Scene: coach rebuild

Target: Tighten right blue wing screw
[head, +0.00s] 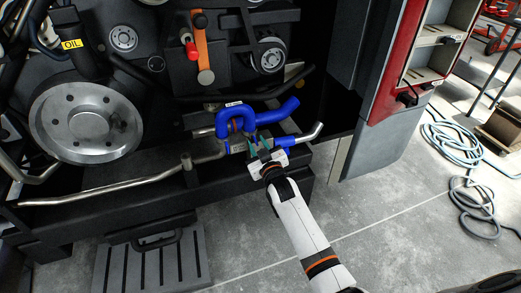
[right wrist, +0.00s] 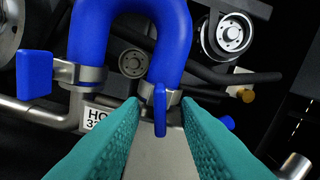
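The right blue wing screw (right wrist: 160,110) stands upright in the right wrist view, on a metal clamp around the right leg of the blue hose (right wrist: 172,40). My right gripper (right wrist: 160,103) is open. Its two teal fingers lie on either side of the wing screw with a gap on both sides. A left blue wing screw (right wrist: 34,75) shows on the other clamp (right wrist: 80,75), outside the fingers. In the head view my right gripper (head: 254,143) is just below the blue hose (head: 238,110) and hides the right wing screw. My left gripper is not in view.
Metal pipes (head: 120,190) run along the dark frame close to the gripper. A pulley (head: 270,55) and a red-capped orange lever (head: 198,50) are above. A red cabinet (head: 395,70) stands to the right.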

